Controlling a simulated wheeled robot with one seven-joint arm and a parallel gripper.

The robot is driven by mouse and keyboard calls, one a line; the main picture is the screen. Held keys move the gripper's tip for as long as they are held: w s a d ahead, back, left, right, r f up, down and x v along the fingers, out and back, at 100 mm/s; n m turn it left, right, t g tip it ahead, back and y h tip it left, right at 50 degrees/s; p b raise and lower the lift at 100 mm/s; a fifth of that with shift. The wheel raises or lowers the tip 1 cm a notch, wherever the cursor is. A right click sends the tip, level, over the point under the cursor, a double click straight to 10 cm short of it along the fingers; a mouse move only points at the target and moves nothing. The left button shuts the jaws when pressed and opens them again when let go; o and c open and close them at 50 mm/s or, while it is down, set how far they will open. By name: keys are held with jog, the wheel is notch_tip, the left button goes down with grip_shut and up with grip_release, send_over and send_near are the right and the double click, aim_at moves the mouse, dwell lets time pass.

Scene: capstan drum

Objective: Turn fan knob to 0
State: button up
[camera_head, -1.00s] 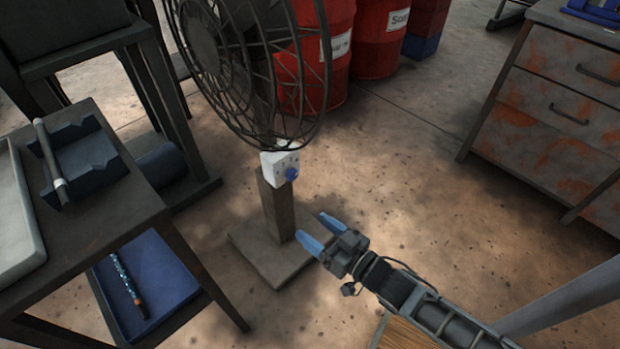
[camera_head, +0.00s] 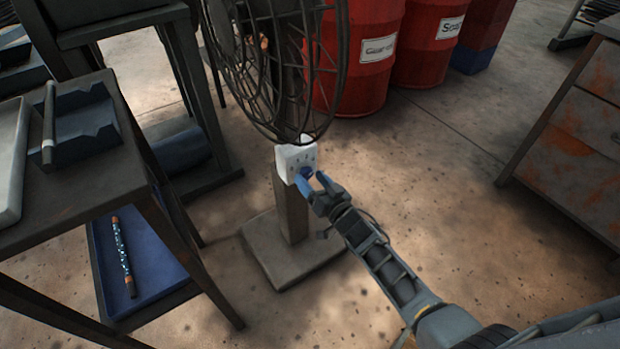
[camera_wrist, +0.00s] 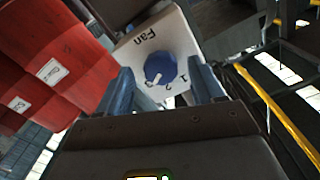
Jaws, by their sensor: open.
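The fan (camera_head: 275,60) stands on a post with a flat base. A white control box (camera_head: 290,158) sits below its cage. The blue fan knob (camera_head: 306,173) is on the front of the box, partly behind my gripper in the head view. In the wrist view the knob (camera_wrist: 160,68) shows under the word "Fan", with marks 1 and 2 beside it.
Red barrels (camera_head: 365,50) stand behind the fan. A table (camera_head: 85,190) with a blue lower tray (camera_head: 150,300) is at the left. A rusty drawer cabinet (camera_head: 575,150) is at the right. The floor between the fan and cabinet is clear.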

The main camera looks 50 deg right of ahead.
jog(key=shift+x, duration=0.8)
jog(key=shift+c, duration=0.4)
jog(key=c, duration=1)
